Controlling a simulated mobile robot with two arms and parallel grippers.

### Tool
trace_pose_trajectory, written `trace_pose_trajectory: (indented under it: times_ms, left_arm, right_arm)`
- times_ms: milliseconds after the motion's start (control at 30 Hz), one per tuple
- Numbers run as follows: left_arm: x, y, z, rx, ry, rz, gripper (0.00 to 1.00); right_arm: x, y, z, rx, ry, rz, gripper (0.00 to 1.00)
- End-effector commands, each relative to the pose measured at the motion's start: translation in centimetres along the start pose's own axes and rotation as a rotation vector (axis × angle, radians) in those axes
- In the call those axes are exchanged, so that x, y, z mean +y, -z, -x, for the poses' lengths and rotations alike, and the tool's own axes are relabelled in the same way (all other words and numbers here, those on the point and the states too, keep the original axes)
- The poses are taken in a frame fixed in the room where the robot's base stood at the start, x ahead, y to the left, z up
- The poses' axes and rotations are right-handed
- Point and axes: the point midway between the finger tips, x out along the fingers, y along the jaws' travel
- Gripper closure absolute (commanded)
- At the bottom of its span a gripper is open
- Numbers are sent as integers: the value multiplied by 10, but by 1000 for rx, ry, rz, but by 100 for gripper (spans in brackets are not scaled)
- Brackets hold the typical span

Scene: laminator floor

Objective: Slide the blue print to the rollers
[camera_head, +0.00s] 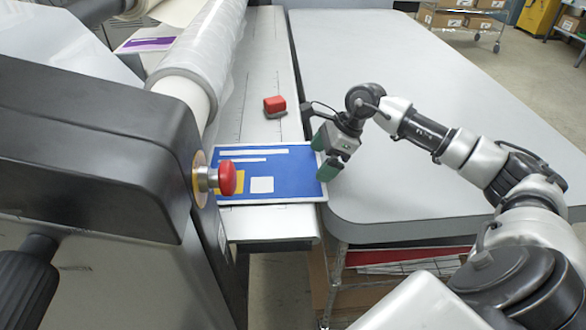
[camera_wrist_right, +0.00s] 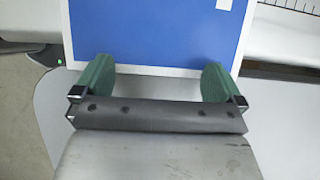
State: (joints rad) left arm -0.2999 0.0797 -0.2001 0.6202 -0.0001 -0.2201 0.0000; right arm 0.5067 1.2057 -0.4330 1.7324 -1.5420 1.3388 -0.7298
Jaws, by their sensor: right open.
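The blue print (camera_head: 275,172) lies flat on the laminator's feed table (camera_head: 272,225), with white bars, a white square and a yellow patch on it. The rollers (camera_head: 190,85), wrapped in clear film, are to the left of the table. My right gripper (camera_head: 324,156) is at the print's right edge, open. In the right wrist view the green fingertips (camera_wrist_right: 155,82) are spread apart over the white border of the print (camera_wrist_right: 155,35), with nothing clamped visibly between them. My left gripper is not in view.
A wide grey table (camera_head: 400,70) adjoins on the right and is clear.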

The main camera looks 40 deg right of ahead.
Motion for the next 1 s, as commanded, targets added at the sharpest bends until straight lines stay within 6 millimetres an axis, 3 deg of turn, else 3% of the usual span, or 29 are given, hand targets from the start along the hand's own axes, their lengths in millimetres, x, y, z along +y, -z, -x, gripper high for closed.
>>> trace_pose_trajectory:
  times_ms: [1000]
  left_arm:
    - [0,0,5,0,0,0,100]
  right_arm:
    - [1,-14,-9,2,-3,-1,0]
